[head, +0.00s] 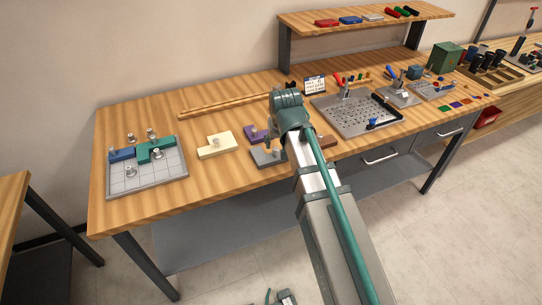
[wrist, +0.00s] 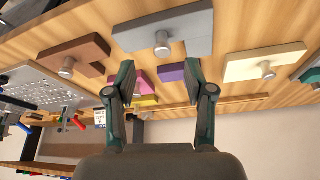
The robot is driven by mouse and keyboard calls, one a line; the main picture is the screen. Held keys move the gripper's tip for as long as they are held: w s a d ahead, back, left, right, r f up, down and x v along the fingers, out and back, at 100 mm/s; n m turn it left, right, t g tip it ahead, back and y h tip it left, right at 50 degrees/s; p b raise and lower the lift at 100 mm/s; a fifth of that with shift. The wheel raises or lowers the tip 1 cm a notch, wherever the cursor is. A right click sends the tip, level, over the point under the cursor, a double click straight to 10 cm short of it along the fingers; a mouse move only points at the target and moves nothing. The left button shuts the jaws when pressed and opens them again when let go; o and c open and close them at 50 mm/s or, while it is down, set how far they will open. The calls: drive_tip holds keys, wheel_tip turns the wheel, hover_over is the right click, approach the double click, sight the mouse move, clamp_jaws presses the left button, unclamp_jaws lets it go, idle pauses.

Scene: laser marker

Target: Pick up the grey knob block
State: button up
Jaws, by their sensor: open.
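The grey knob block (wrist: 190,27) lies flat on the wooden table at the top middle of the wrist view, its round metal knob (wrist: 161,44) facing the camera. In the head view the grey block (head: 262,158) shows partly beside my arm, which covers the rest. My gripper (wrist: 159,72) is open and empty. In the wrist view its two fingertips are spread apart, just below the grey block in the picture, with the knob lying between their lines. The fingers appear apart from the block; the exact gap is hard to judge.
A cream knob block (head: 216,146) and a brown knob block (wrist: 72,56) lie on either side. A purple block (wrist: 171,72) and a pink block (wrist: 148,84) lie beyond. A gridded tray (head: 120,184) with blue and green blocks stands left; a perforated plate (head: 350,118) stands right.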

sight(276, 149)
drive_tip(key=shift+p+x, duration=0.9)
drive_tip(key=shift+x, duration=2.7)
drive_tip(key=shift+w+a, duration=0.15)
drive_tip(key=shift+a, duration=0.05)
drive_tip(key=shift+r, duration=0.1)
clamp_jaws()
